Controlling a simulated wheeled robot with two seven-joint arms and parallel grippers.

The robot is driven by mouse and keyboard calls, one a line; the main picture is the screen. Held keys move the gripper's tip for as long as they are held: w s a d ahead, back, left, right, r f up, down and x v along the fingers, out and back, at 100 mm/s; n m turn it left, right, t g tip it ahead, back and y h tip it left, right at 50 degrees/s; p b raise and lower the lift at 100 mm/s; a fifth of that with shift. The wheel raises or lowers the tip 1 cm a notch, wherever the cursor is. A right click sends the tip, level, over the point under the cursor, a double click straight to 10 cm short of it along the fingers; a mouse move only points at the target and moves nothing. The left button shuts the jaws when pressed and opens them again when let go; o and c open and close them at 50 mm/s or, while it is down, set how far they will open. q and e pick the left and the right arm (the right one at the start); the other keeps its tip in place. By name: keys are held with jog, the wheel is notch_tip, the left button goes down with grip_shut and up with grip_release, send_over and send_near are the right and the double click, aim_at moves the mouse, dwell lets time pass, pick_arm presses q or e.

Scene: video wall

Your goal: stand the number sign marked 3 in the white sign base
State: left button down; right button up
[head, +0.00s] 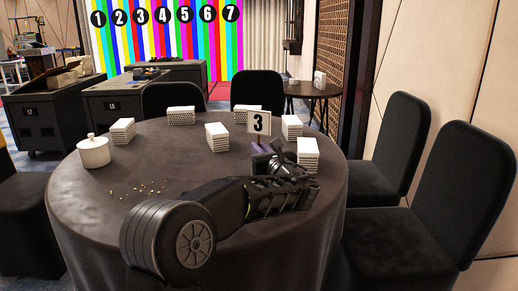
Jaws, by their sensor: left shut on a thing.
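The number sign marked 3 (259,122) is a small white card with a black 3, upright on a thin stem over the round table's right half. My left gripper (264,150) reaches in over the table and is shut at the sign's lower part. The gripper hides the stem's lower end and whatever is under it. I cannot make out a white sign base for certain; it may be hidden behind my gripper. My right gripper is not in view.
Several white stacks, such as one at the right (307,153), stand around the dark round table (90,215). A white lidded pot (94,152) and small yellow crumbs (148,188) are at the left. Black chairs (395,150) surround the table.

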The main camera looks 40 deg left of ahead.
pick_arm(q)
jog(key=shift+f+b, duration=1.2)
jog(key=shift+f, duration=0.5)
jog(key=c, duration=1.5)
grip_release()
jog(key=shift+d, duration=0.15)
jog(key=p+v, duration=0.1)
jog(key=v, duration=0.6)
jog(key=shift+s+d, duration=0.2)
jog(key=shift+f, duration=0.1)
